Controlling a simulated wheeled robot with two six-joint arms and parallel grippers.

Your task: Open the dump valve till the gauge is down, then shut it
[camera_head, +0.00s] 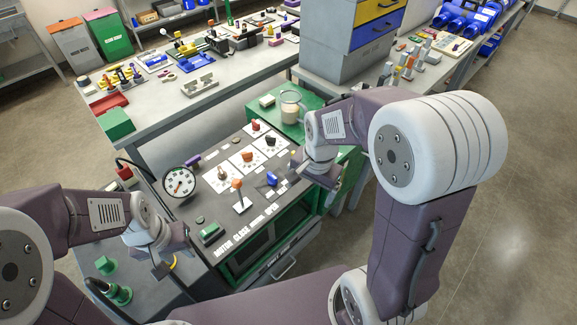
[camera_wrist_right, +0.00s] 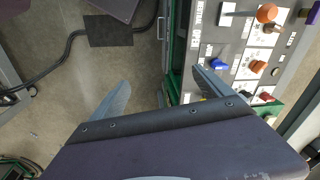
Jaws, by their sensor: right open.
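The round gauge (camera_head: 180,182) with a white dial stands at the left of the cart's control panel (camera_head: 212,190); its needle is too small to read surely. A small blue handle (camera_head: 271,179) sits on the panel's right front part and also shows in the right wrist view (camera_wrist_right: 218,65). I cannot tell surely which control is the dump valve. My right gripper (camera_head: 318,178) is open and empty just right of the panel edge; its fingers (camera_wrist_right: 160,78) show apart, the right one near the blue handle. My left gripper (camera_head: 167,264) hangs over the cart's left side, its jaw opening unclear.
An orange-topped lever (camera_head: 237,184), an orange knob (camera_head: 248,156), a red knob (camera_head: 255,126) and a green button (camera_head: 209,231) crowd the panel. A glass jar (camera_head: 290,108) stands behind it. A cluttered workbench (camera_head: 165,115) lies beyond. Open floor is at right.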

